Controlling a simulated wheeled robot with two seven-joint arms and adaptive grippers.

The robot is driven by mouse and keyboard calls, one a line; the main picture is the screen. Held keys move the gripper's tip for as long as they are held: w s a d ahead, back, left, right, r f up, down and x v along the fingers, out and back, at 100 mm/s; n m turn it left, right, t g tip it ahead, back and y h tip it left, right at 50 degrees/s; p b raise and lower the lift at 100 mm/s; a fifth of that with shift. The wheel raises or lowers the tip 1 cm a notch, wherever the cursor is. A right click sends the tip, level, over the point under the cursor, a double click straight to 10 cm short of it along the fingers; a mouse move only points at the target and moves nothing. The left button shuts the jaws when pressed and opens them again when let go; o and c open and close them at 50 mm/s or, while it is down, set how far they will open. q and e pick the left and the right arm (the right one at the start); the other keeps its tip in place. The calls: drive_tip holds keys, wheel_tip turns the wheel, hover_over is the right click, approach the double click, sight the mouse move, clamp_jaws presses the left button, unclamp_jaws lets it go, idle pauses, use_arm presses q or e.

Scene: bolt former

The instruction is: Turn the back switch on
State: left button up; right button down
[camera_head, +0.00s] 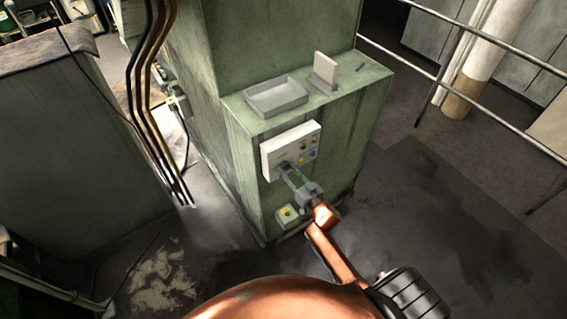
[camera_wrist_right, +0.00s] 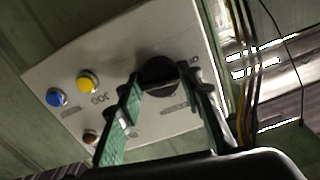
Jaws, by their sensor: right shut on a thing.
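The control panel (camera_head: 286,142) is a light grey plate on the front of the green machine cabinet; it also shows in the wrist view (camera_wrist_right: 125,50). A black round switch (camera_wrist_right: 158,72) sits on the panel. My right gripper (camera_head: 288,168) reaches up to the panel's lower left part. In the wrist view its green-padded fingers (camera_wrist_right: 162,88) stand on either side of the black switch and are shut on it. The fingers hide part of the knob, and which way it is turned cannot be told. My left gripper is not in view.
A yellow button (camera_wrist_right: 88,81) and a blue button (camera_wrist_right: 56,97) sit on the panel. A small box with a yellow top (camera_head: 287,213) is below it. A grey tray (camera_head: 276,97) lies on the cabinet ledge. Cables (camera_head: 150,110) hang at left.

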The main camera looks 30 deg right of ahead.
drive_tip(key=m+p, duration=0.2)
drive_tip(key=shift+r+m, duration=0.2)
drive_tip(key=shift+m, duration=0.1)
drive_tip(key=shift+f+m+p, duration=0.15)
drive_tip(key=shift+m+p, duration=0.15)
drive_tip(key=shift+m, duration=0.3)
drive_tip(key=m+p, duration=0.2)
drive_tip(key=m, duration=0.1)
drive_tip(key=m+p, duration=0.1)
drive_tip(key=m, duration=0.1)
drive_tip(key=shift+m, duration=0.3)
drive_tip(key=c, duration=1.4)
unclamp_jaws()
drive_tip(key=shift+s, duration=0.1)
